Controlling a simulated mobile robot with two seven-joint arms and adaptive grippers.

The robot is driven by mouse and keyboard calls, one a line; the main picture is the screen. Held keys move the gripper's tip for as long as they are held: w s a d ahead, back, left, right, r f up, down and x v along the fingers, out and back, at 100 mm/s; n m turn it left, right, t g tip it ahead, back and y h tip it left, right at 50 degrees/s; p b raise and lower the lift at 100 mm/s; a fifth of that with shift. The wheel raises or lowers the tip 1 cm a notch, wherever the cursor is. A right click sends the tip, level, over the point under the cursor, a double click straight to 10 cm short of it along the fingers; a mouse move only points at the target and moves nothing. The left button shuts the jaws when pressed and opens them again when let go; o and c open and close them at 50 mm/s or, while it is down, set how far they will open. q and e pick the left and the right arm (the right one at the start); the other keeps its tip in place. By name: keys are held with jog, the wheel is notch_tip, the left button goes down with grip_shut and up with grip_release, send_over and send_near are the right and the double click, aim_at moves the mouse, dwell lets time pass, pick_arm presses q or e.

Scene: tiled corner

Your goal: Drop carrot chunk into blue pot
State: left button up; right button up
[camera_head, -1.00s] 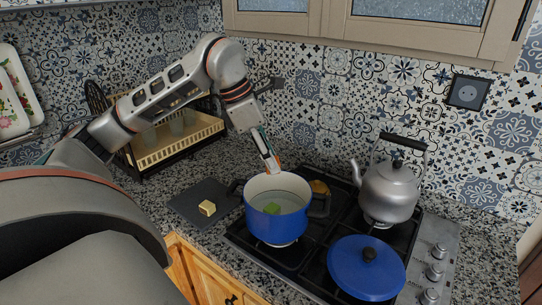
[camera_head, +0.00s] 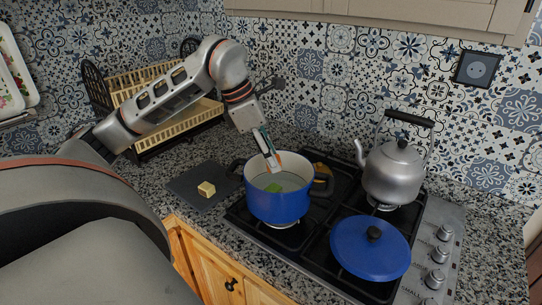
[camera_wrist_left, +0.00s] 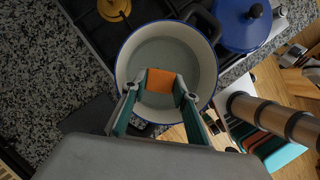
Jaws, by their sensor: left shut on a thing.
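The blue pot (camera_head: 279,207) stands on the stove, open, with a pale inside and a green piece (camera_head: 273,187) in it. My left gripper (camera_head: 273,161) reaches down over the pot's back rim. In the left wrist view the chunk sits between the fingertips (camera_wrist_left: 159,84), over the opening of the pot (camera_wrist_left: 196,52). The green piece is not visible there. My right gripper is not in view.
A yellowish chunk (camera_head: 206,188) lies on a dark board (camera_head: 188,186) left of the pot. A blue lid (camera_head: 345,245) lies on the stove at front right, and a silver kettle (camera_head: 394,175) stands behind it. A dish rack (camera_head: 150,105) stands at the back left.

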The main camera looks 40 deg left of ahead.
pick_arm(q)
jog(key=o, duration=1.1)
jog(key=v, duration=1.2)
jog(key=shift+r, duration=0.1)
